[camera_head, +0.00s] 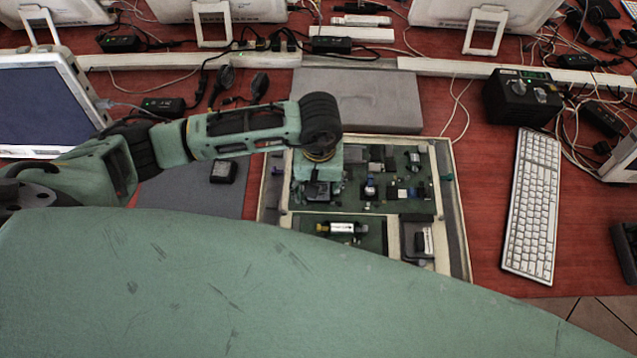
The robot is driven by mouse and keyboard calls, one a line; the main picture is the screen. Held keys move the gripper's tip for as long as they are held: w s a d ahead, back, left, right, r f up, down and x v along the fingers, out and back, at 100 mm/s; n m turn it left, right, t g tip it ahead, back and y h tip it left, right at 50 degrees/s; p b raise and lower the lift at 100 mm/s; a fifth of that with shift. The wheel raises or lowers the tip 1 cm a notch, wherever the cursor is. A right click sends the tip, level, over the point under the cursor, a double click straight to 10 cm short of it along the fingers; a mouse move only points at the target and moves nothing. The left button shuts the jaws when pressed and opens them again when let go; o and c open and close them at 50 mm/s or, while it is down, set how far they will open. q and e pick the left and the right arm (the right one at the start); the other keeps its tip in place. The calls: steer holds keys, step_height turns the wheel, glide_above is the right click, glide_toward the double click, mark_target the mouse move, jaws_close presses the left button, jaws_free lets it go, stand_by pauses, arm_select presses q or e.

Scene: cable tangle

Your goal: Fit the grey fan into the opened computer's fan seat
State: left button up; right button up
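The opened computer (459,235) lies flat on the red table in the middle of the view, with a green board and several small parts inside its pale frame. My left arm comes in from the left and bends down over the computer's upper left part. My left gripper (318,190) points down there, close over or among the board parts; its fingers are too dark and small to read. I cannot clearly make out the grey fan or the fan seat; the arm and gripper hide that corner. My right gripper is not in view.
A grey slab (358,98) lies behind the computer. A white keyboard (532,205) and a black box (521,97) are at the right. A small black block (223,171) sits on a grey mat (180,193) at the left. Monitors and tangled cables line the back.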

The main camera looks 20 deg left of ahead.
arm_select(q)
step_height(320, 180, up, 11)
steer(key=shift+r, duration=0.15)
step_height(320, 180, up, 6)
steer(key=p, duration=0.1)
steer(key=shift+p, duration=0.3)
stand_by(0.6)
stand_by(0.5)
